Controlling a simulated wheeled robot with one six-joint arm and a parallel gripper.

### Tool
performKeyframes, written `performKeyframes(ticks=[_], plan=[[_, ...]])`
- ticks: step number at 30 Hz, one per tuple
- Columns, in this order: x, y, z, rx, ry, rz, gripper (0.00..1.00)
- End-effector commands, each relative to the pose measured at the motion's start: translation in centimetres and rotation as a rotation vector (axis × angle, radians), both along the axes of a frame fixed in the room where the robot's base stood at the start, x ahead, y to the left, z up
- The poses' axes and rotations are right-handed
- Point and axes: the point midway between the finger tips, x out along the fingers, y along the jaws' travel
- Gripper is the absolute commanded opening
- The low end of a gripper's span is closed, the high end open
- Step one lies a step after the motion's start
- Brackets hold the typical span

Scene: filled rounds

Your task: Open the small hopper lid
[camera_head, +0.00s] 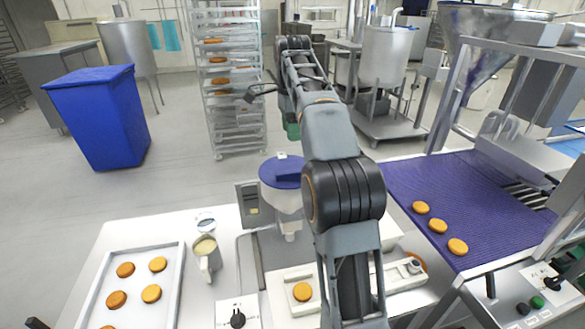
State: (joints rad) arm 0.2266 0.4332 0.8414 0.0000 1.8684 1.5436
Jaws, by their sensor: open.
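The small hopper (289,205) is a pale vessel with a narrowing spout, standing on the worktable left of my arm. Its round blue lid (280,175) lies flat over the top, closed, with a small white piece on its far edge. My arm rises in front of the hopper and hides part of its right side. My gripper (252,94) is small and dark in the picture, above and beyond the lid, apart from it. It is open, and I see nothing held in it.
A white tray (176,284) of round cakes and a metal jug (208,262) stand left of the hopper. One cake (302,291) lies in front of it. A purple conveyor (425,184) runs at right. A rack (232,120) and blue bin (103,118) stand behind.

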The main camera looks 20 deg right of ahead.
Motion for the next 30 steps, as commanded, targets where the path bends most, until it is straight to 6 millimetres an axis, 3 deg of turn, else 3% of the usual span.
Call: performKeyframes(ticks=[12,18,30], plan=[[-0.1,0.0,-7.8,0.0,0.002,-0.002,0.47],[-0.1,0.0,-10.7,0.0,0.001,-0.001,0.47],[-0.1,0.0,-12.9,0.0,-0.002,-0.001,0.47]])
